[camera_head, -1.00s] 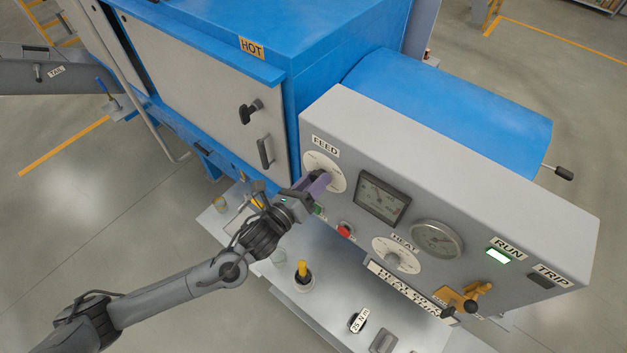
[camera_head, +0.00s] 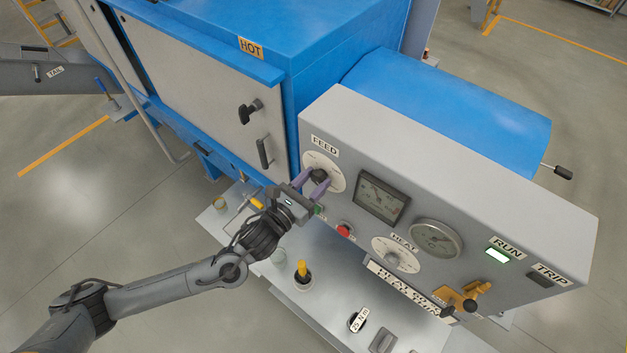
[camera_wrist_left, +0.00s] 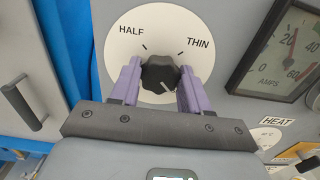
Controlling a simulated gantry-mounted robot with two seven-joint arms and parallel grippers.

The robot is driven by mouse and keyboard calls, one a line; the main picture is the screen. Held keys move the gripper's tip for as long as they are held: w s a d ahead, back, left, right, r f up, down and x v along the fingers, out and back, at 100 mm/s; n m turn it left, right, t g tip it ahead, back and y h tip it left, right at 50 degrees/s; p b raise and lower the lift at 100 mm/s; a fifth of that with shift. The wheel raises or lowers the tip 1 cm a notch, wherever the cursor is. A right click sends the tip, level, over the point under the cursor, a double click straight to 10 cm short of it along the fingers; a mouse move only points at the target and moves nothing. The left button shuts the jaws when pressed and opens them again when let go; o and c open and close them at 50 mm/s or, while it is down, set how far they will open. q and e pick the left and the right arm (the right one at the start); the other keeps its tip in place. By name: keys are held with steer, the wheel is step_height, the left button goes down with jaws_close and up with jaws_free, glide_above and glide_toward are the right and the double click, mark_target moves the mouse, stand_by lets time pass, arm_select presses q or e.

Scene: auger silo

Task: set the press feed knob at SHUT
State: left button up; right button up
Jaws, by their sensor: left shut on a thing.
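The press feed knob (camera_head: 319,174) is a black lobed knob on a round white dial (camera_head: 324,159), under the FEED label on the grey panel. My left gripper (camera_head: 314,181) is shut on it, one purple finger on each side. In the left wrist view the knob (camera_wrist_left: 160,73) sits between the fingertips. HALF (camera_wrist_left: 131,30) reads at its upper left and THIN (camera_wrist_left: 198,42) at its upper right. A pale mark on the knob points down, slightly right. The dial's lower part, under my gripper, is hidden and no SHUT label shows. My right gripper is not in view.
A square amps meter (camera_head: 381,197) is just right of the dial. A red button (camera_head: 345,230) and the HEAT knob (camera_head: 392,260) are lower on the panel. The blue housing's door handle (camera_head: 264,153) is to the left. A bench (camera_head: 300,303) with tools lies below.

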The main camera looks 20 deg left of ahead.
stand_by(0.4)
arm_select(q)
steer(key=o, duration=1.1)
steer(key=shift+c, duration=0.2)
steer(key=b+v, duration=0.2)
steer(key=v, duration=0.8)
steer(key=shift+s+b, duration=0.35)
steer(key=shift+a, duration=0.1)
